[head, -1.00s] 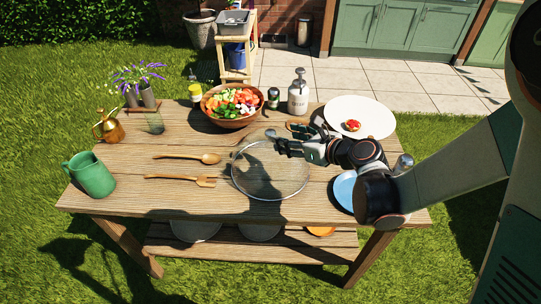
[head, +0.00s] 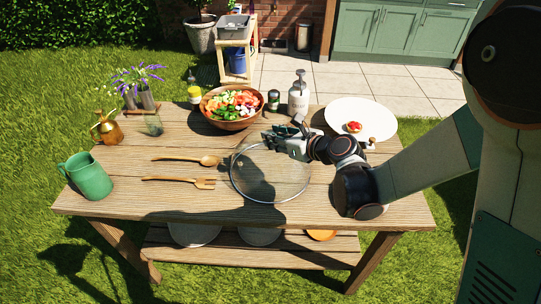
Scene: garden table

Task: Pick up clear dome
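The clear dome (head: 268,185) lies on the wooden table near the front middle, a round see-through cover with a thin rim. My gripper (head: 273,136) is over the back edge of the dome, reaching in from the right. The gripper's fingers hide the top part of the dome, and its shadow falls across it. The fingers are small and dark here, and I cannot tell whether they are apart, or whether they touch the dome.
A white plate (head: 376,113) holds a small red item at the right. A wooden spoon (head: 190,160) and fork (head: 180,180) lie left of the dome. A green mug (head: 90,178) stands far left.

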